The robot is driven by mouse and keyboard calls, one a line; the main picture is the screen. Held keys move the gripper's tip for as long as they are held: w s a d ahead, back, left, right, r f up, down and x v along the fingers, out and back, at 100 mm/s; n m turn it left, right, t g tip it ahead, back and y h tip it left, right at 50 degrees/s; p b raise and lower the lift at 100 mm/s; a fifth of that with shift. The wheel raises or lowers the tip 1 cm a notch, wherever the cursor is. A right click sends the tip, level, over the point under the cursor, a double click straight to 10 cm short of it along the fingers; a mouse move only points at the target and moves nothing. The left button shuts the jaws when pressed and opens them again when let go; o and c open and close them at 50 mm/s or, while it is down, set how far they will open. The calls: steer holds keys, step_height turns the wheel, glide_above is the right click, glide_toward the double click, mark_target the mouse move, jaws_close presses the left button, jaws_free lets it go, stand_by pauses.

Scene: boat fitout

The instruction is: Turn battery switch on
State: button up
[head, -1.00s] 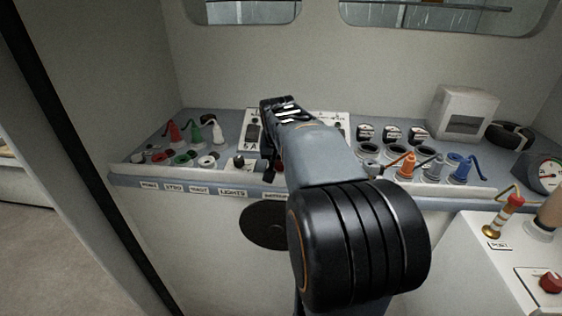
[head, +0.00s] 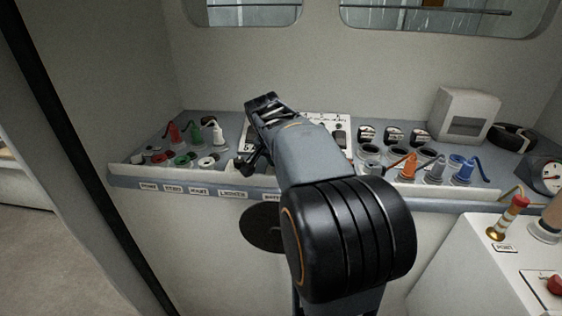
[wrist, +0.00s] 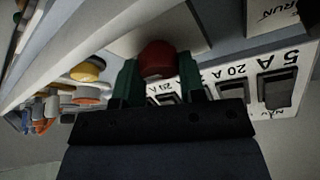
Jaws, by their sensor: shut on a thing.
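In the wrist view a red knob (wrist: 158,58) sits between the two green fingers of my gripper (wrist: 158,76), which is shut on it. The knob is on a pale plate on the console. Its full shape and any on/off marking are hidden, so I cannot tell which position it is in. In the head view my gripper (head: 256,158) reaches down to the console front, above a label beginning "BATT" (head: 272,197). My arm covers the red knob there.
A breaker panel with black rocker switches (wrist: 275,90) is close to the right finger. Red, green and white plugs (head: 195,134) stand at left; orange, grey and blue plugs (head: 436,170) at right. A white box (head: 463,115) stands behind. A white cabinet (head: 490,265) is at lower right.

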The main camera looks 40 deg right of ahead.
steer(key=o, duration=0.9)
steer(key=v, duration=1.3)
steer(key=shift+a+r, duration=0.2)
steer(key=shift+r, duration=0.15)
